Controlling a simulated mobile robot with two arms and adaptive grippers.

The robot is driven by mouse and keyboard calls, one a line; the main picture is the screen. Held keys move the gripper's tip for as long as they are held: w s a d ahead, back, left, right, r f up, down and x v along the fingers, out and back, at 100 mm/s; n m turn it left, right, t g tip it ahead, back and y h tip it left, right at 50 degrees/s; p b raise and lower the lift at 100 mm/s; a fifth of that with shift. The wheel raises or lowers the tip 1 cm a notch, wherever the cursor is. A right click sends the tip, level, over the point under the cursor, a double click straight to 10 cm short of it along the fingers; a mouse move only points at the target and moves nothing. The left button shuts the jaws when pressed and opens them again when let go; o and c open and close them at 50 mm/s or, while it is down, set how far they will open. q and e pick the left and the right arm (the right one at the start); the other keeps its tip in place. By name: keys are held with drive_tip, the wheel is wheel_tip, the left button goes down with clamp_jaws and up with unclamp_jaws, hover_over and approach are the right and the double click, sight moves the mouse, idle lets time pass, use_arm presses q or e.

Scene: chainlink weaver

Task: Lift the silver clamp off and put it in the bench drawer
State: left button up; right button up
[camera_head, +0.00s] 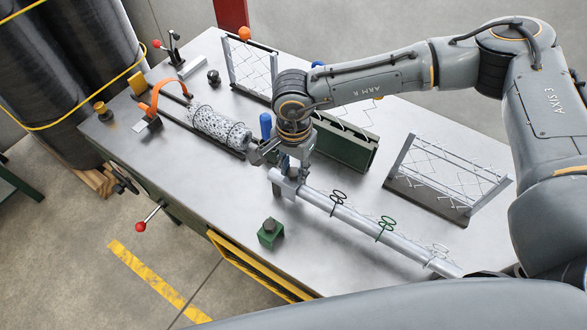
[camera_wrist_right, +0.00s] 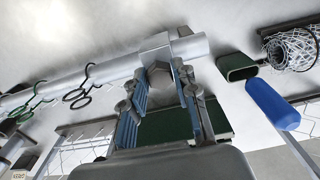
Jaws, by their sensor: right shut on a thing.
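A silver, block-like clamp (camera_head: 275,175) with a hexagonal knob sits around the near-left end of a long silver pipe (camera_head: 350,217) on the bench. My right gripper (camera_head: 289,168) reaches down onto it from above. In the right wrist view, the fingers of my right gripper (camera_wrist_right: 163,85) are closed on the hexagonal part of the silver clamp (camera_wrist_right: 156,45), which still touches the pipe (camera_wrist_right: 110,72). A yellow-edged bench drawer (camera_head: 258,266) shows at the bench's front edge; its inside is mostly hidden. My left gripper is out of view.
A black clip (camera_head: 338,201), a green clip (camera_head: 385,227) and a pale wire clip (camera_head: 438,254) hang along the pipe. A small green block (camera_head: 270,232) lies between pipe and drawer.

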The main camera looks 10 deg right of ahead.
drive_tip(key=shift+r+p, duration=1.45)
drive_tip(key=shift+r, duration=2.4)
drive_tip(key=shift+f, duration=0.1)
